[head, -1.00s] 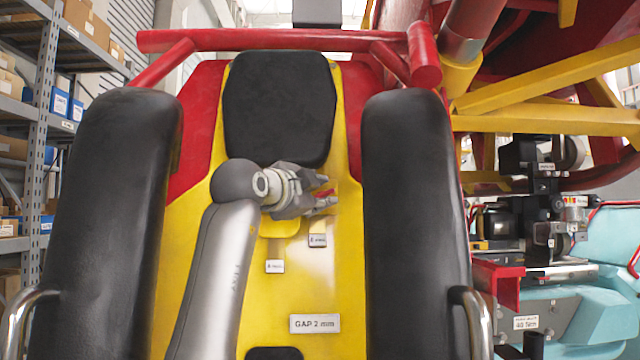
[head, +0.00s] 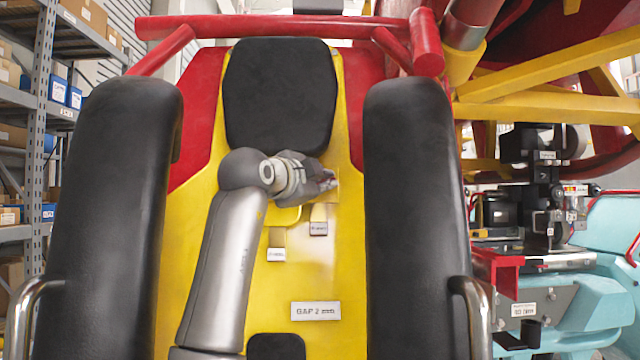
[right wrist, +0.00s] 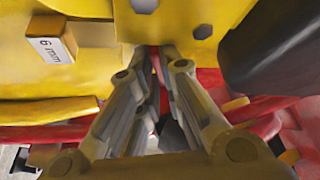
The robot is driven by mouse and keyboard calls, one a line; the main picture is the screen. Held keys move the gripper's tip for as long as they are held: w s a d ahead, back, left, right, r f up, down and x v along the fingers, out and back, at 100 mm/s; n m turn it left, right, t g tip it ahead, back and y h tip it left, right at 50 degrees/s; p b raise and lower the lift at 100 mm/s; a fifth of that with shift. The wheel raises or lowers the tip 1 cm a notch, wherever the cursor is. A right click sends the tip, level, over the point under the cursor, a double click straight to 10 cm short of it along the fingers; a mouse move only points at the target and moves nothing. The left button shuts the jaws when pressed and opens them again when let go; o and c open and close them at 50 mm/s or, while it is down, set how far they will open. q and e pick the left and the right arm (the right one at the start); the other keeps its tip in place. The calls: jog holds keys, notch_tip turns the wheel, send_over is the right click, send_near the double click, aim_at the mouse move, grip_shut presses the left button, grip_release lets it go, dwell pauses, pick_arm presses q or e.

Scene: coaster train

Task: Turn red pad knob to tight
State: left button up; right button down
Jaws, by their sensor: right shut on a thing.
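My right gripper (head: 328,185) is at the yellow seat-back panel (head: 195,250), just below the black head pad (head: 278,95). It is shut on the red pad knob, which the fingers hide in the head view. In the right wrist view, a narrow bit of the red knob (right wrist: 154,58) shows between the fingertips of my right gripper (right wrist: 155,72), against the yellow panel. The knob's turn angle cannot be read. Two small tags, a left one (head: 276,254) and a right one (head: 318,229), sit below the gripper. My left gripper is not in view.
Tall black side pads stand at the left (head: 115,200) and right (head: 415,190) of the panel. A "GAP 2 mm" plate (head: 315,311) is low on the panel. A "6 mm" tag (right wrist: 55,48) shows in the right wrist view. A red bar (head: 270,27) crosses above.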

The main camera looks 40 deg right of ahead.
jog(key=shift+r+m+g+y, duration=0.1)
jog(key=shift+m+g+y, duration=0.35)
jog(key=shift+m, duration=0.65)
jog(key=shift+m+g+y, duration=0.35)
jog(key=shift+m+y, duration=0.1)
jog(key=shift+m, duration=0.65)
jog(key=c, duration=1.6)
grip_release()
jog(key=v, duration=1.2)
